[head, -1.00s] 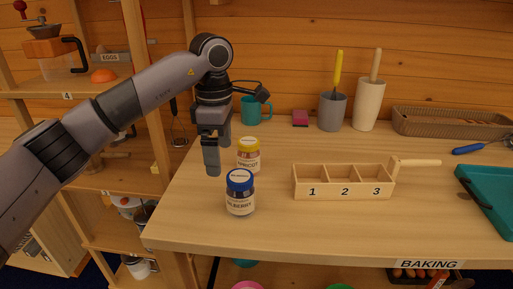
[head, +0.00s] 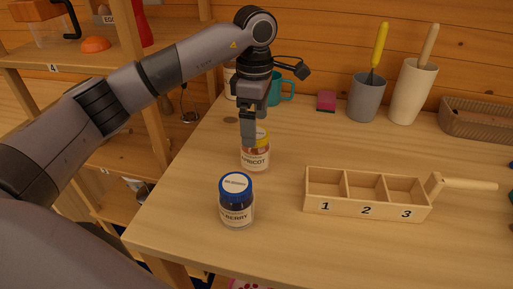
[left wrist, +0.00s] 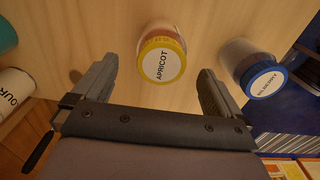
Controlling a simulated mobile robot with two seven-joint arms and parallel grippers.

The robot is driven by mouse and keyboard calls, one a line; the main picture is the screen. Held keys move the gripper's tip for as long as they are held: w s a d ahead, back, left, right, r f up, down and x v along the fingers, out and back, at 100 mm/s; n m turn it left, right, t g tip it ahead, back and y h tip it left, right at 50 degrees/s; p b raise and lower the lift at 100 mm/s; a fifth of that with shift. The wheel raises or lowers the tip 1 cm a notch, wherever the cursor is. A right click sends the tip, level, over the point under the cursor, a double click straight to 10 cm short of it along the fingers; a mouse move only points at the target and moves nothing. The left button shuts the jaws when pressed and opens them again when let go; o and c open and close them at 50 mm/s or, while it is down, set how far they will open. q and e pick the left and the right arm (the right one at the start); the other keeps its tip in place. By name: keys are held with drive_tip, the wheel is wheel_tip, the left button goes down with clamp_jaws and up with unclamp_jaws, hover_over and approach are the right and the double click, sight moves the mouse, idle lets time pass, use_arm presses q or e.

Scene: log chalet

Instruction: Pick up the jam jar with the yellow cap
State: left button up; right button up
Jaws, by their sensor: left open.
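The jam jar with the yellow cap (head: 256,158), labelled apricot, stands upright on the table. Its cap (left wrist: 162,62) faces the camera in the left wrist view, between and just beyond the open fingers. My left gripper (head: 249,130) points down over this jar and hides part of its cap in the head view. In the left wrist view the left gripper (left wrist: 158,85) is open and empty. A jar with a blue cap (head: 236,200), labelled as a berry jam, stands nearer the front; it also shows in the left wrist view (left wrist: 255,70). My right gripper is not in view.
Shelves stand at the left.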

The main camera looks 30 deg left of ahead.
sight(256, 150)
use_arm(q)
drive_tip(key=shift+s+f, duration=0.1)
drive_tip(key=shift+f, duration=1.7)
drive_tip(key=shift+d, duration=0.1)
clamp_jaws()
drive_tip(key=shift+r, duration=0.1)
